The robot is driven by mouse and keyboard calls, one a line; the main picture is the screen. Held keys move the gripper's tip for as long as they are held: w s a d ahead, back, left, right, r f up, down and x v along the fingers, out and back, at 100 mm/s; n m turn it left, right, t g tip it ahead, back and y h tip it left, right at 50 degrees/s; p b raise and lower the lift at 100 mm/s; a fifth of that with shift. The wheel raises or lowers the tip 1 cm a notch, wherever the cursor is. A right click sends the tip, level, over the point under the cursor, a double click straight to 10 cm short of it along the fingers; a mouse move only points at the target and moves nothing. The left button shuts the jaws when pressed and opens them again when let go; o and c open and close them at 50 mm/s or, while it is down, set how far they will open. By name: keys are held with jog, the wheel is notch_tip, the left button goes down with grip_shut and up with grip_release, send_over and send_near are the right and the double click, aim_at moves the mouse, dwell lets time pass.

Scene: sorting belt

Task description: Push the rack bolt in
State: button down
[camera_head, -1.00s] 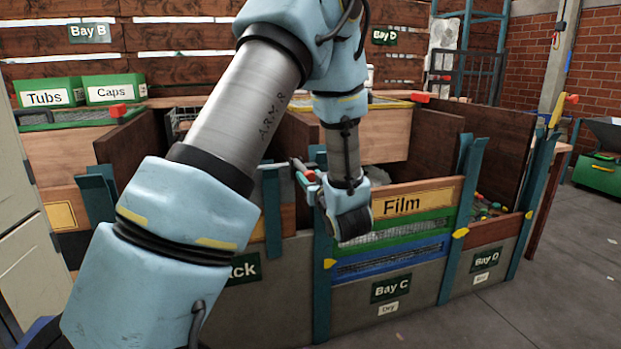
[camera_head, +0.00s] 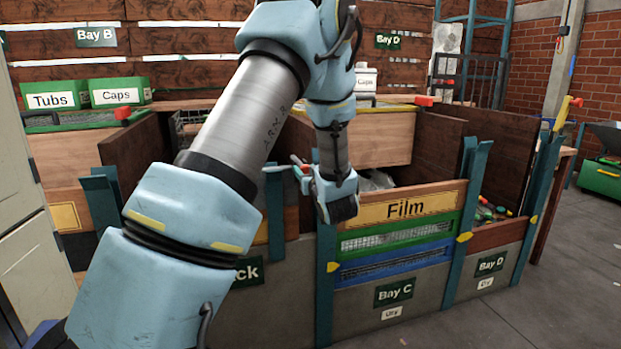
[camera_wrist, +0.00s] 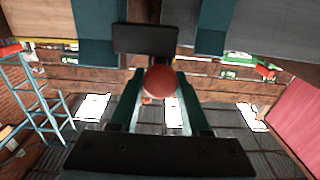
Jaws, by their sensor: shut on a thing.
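A round red knob (camera_wrist: 160,81), which looks like the end of the rack bolt, sits between the two dark green fingers of my gripper (camera_wrist: 160,92) in the wrist view. My gripper is shut on it. A dark plate (camera_wrist: 145,39) shows just beyond the knob; the rest of the bolt is hidden. In the head view my gripper (camera_head: 298,168) is above the left post of Bay C, pointing left, with a small patch of red at its fingers.
The Film panel (camera_head: 405,208) of Bay C is just right of my gripper. Teal posts (camera_head: 326,290) divide the bays. Wooden dividers (camera_head: 455,150) stand behind. A yellow lever with a red end (camera_head: 561,112) stands at Bay D. Open floor lies at the right.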

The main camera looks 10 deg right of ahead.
jog(key=shift+w, duration=0.15)
jog(key=shift+c, duration=2)
grip_release()
jog(key=s+d, duration=0.1)
jog(key=s, duration=0.9)
jog(key=shift+s+d+b, duration=0.15)
jog(key=shift+s+b, duration=0.2)
